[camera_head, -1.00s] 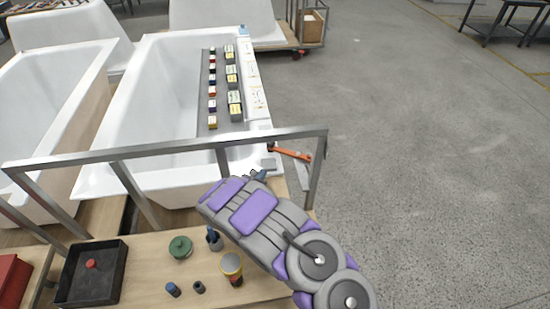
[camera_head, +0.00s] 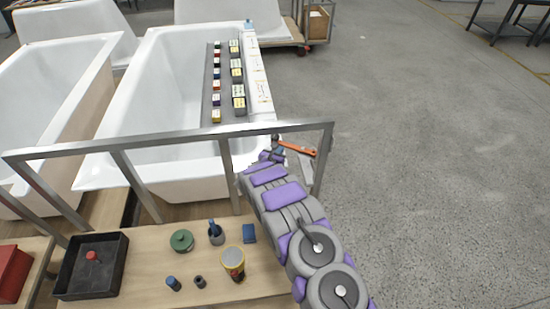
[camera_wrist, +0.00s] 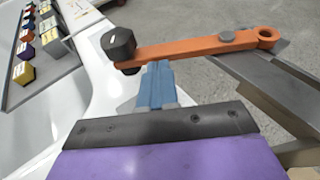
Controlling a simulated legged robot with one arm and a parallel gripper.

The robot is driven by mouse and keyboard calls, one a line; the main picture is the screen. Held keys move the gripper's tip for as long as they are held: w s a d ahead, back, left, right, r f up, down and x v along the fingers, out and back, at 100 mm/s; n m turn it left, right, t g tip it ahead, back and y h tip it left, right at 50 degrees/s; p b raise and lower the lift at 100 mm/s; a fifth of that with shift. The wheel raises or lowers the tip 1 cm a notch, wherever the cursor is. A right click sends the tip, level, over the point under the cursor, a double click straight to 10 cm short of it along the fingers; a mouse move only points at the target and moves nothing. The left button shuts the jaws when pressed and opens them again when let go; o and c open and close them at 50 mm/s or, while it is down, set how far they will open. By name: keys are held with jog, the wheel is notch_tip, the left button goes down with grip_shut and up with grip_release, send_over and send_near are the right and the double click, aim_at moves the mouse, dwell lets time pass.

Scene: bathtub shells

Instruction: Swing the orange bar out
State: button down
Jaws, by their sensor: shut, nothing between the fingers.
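The orange bar (camera_head: 297,148) lies near the tub corner, just behind the metal rail, pointing out to the right. In the wrist view the orange bar (camera_wrist: 190,48) has a dark block (camera_wrist: 119,44) at its left end, a grey pin and a ring-shaped right end. The pin sits over a grey metal bracket (camera_wrist: 255,78). My gripper (camera_head: 277,143) is at the bar's left end. In the wrist view its blue-grey fingers (camera_wrist: 158,78) are shut and empty, right by the bar's near side beside the dark block. I cannot tell whether they touch the bar.
A metal rail (camera_head: 180,142) crosses in front of the white tub (camera_head: 150,90). A wooden bench (camera_head: 140,245) holds a black tray (camera_head: 65,292), a can (camera_head: 233,262) and small items. Coloured blocks line a grey strip along the tub. Open floor lies to the right.

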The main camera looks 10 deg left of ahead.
jog(key=shift+w+d+r, duration=0.1)
jog(key=shift+w+d, duration=0.25)
jog(key=shift+a, duration=0.25)
